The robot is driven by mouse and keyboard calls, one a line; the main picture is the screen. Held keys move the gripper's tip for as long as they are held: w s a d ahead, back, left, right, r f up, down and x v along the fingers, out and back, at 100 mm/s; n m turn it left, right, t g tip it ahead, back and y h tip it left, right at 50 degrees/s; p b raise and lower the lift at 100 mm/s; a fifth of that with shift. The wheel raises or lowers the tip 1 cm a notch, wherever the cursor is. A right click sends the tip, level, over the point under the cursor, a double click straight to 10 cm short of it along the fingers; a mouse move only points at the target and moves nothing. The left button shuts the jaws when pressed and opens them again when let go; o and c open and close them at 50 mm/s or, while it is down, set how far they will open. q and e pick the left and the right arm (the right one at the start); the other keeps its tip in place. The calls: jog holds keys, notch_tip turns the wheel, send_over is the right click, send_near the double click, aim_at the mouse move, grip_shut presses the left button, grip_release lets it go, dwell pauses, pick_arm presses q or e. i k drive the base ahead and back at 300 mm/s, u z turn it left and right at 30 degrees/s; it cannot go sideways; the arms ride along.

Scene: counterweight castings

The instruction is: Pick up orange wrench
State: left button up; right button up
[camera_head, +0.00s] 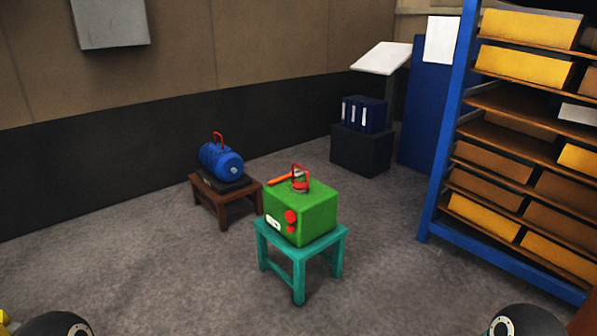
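An orange bar-like tool (285,178), which looks like the orange wrench, lies on top of a green box (314,220) near its back left edge. It is small in view, and its right end is close to a red handle (299,180) that stands on the box. The green box sits on a teal stool (300,256) in the middle of the floor. Only dark rounded parts of my arms show at the bottom left and bottom right corners. I see neither gripper's fingers, and both are well away from the tool.
A brown stool (225,201) with a blue cylinder (221,161) stands behind left. A blue-framed shelf (449,130) with yellow and brown boxes stands at right. Blue binders (363,114) sit on a dark block (361,149) at the back. The floor before the teal stool is clear.

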aim_at(271, 182)
jog(key=u, duration=0.95)
jog(key=i, duration=5.85)
jog(key=z, duration=0.05)
